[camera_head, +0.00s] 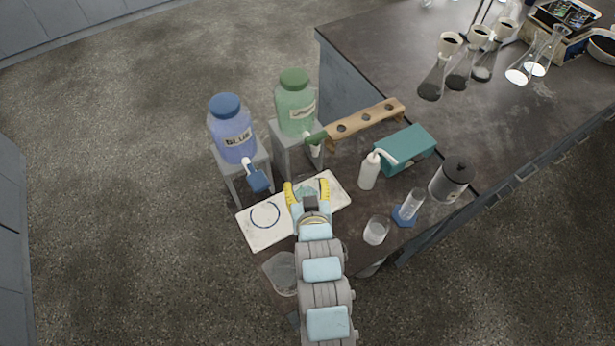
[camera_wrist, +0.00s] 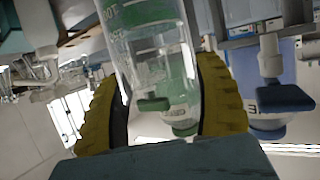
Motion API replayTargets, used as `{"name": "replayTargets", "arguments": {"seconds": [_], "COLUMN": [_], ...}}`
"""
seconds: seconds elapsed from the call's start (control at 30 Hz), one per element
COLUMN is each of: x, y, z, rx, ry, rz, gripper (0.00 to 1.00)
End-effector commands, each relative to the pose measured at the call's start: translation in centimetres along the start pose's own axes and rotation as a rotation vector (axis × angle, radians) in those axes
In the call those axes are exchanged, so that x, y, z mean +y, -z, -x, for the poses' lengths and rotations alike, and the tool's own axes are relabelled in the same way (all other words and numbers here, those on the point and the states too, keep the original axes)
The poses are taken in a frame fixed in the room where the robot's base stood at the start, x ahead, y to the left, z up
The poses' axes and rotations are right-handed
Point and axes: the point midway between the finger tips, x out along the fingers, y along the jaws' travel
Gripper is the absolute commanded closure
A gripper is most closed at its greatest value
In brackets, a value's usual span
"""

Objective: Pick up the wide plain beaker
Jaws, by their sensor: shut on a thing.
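My gripper (camera_head: 307,192) is over the white board with its yellow fingers either side of a clear glass beaker (camera_head: 306,183). In the wrist view, my gripper (camera_wrist: 165,110) is shut on this beaker (camera_wrist: 150,60), which has white printed marks and looks empty. The green bottle shows through its glass. The fingers and wrist hide part of the beaker in the head view, and I cannot tell whether it touches the board.
The white board (camera_head: 262,238) bears a dark ring at left. A blue bottle (camera_head: 231,130) and green bottle (camera_head: 295,105) stand on grey stands behind. A small beaker (camera_head: 376,230), blue-based cylinder (camera_head: 411,207) and wash bottle (camera_head: 369,171) stand right; a clear container (camera_head: 282,273) is nearer.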

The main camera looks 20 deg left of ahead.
Motion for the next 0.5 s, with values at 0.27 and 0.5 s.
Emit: {"name": "replayTargets", "arguments": {"seconds": [0.27, 0.5], "x": [-0.4, -0.7], "y": [0.4, 0.3], "z": [1.4, 2.3], "rx": [-0.001, 0.000], "ry": [0.000, 0.000], "rz": [0.001, 0.001], "gripper": [0.73, 0.73]}}
